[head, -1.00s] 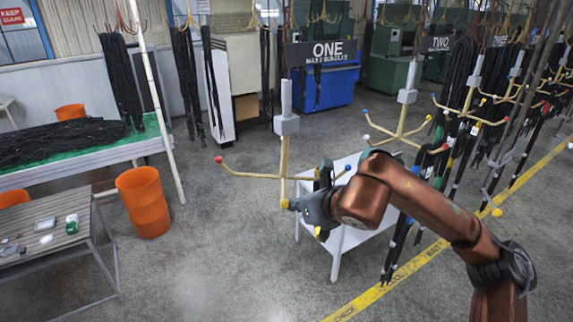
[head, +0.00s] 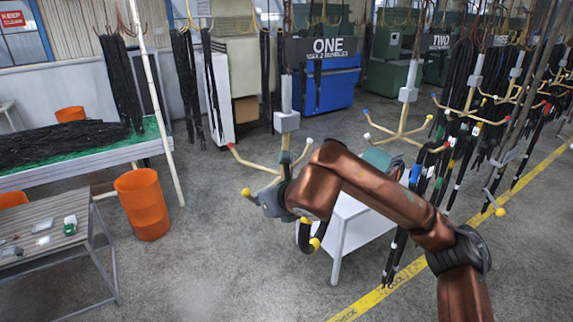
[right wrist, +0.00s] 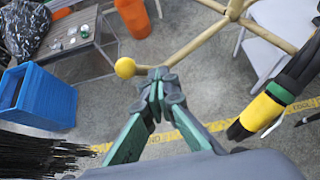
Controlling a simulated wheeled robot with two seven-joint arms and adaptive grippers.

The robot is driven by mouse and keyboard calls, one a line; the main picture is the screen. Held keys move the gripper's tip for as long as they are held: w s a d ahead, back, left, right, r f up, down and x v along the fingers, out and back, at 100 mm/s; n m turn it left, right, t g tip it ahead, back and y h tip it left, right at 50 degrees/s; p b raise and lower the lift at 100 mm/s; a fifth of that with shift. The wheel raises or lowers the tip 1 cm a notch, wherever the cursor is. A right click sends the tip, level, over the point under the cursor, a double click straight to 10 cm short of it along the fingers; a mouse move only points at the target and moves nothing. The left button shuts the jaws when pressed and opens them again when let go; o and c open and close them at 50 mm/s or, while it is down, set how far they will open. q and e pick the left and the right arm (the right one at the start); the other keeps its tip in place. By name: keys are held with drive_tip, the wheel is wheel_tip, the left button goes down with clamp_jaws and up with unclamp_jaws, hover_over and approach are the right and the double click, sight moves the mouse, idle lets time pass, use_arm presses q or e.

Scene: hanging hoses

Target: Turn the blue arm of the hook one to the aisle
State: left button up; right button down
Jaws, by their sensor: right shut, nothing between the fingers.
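Hook one hangs below the ONE sign (head: 321,50), with a grey block and pale yellow arms (head: 258,164). Its red tip (head: 232,147) points left, its white tip (head: 309,141) back right, and its yellow tip (head: 246,192) towards me. The blue arm is not visible; my right arm covers that side. My right gripper (head: 263,198) is shut and empty beside the yellow-tipped arm. In the right wrist view its green fingers (right wrist: 158,88) are close to that rod, right of the yellow ball (right wrist: 125,68); contact is unclear. My left gripper is out of view.
A white table (head: 350,225) stands below the hook. Black hoses with a yellow and green end (right wrist: 265,108) hang close right of the gripper in the right wrist view. Other hooks with hoses (head: 460,75) stand right.

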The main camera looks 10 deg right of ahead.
drive_tip(key=shift+w+a, duration=0.3)
drive_tip(key=shift+a, duration=0.2)
drive_tip(key=shift+w+a, duration=0.3)
drive_tip(key=shift+a, duration=0.2)
drive_tip(key=shift+w+a+b, duration=0.35)
drive_tip(key=shift+w+a, duration=0.8)
drive_tip(key=shift+a, duration=0.1)
drive_tip(key=shift+s+d+r+p, duration=1.05)
drive_tip(key=shift+d+r, duration=0.9)
drive_tip(key=shift+r, duration=2.6)
drive_tip(key=s+d+b, duration=0.4)
drive_tip(key=s+b, duration=0.2)
drive_tip(key=s, duration=0.5)
